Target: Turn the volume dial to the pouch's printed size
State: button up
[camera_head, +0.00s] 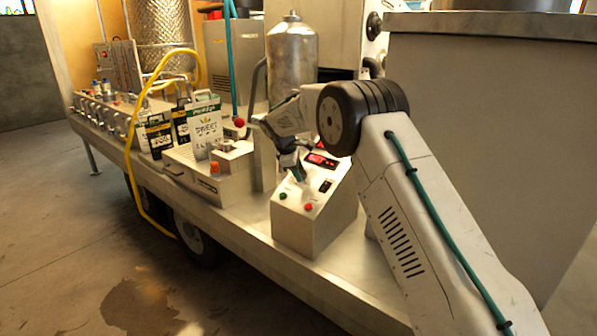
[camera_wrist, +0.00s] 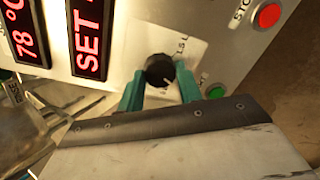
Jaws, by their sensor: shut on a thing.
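The black volume dial (camera_wrist: 159,70) sits on the pale control panel in the wrist view, with a small light mark near its lower right edge. A partly hidden label beside it ends in "L". My gripper (camera_wrist: 160,86) has its teal fingers on either side of the dial, shut on it. In the head view my gripper (camera_head: 297,172) reaches down to the sloped control box (camera_head: 305,228) and hides the dial. A white pouch with a green top (camera_head: 203,130) stands upright on the filler to the left; its printed size is too small to read surely.
The panel has a red STOP button (camera_wrist: 267,16), a green button (camera_wrist: 216,91) and red displays (camera_wrist: 88,35), one reading 78 °C. Dark pouches (camera_head: 158,135) stand farther left, near a yellow hose (camera_head: 133,150). A steel tank (camera_head: 292,55) stands behind the box.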

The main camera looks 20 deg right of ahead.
jog(key=n, duration=0.4)
jog(key=shift+s+a+f+n, duration=0.1)
jog(key=shift+a+n, duration=0.05)
jog(key=shift+n, duration=0.25)
dwell(0.4)
jog(key=o, duration=1)
jog(key=v, duration=0.8)
jog(key=shift+f, duration=0.1)
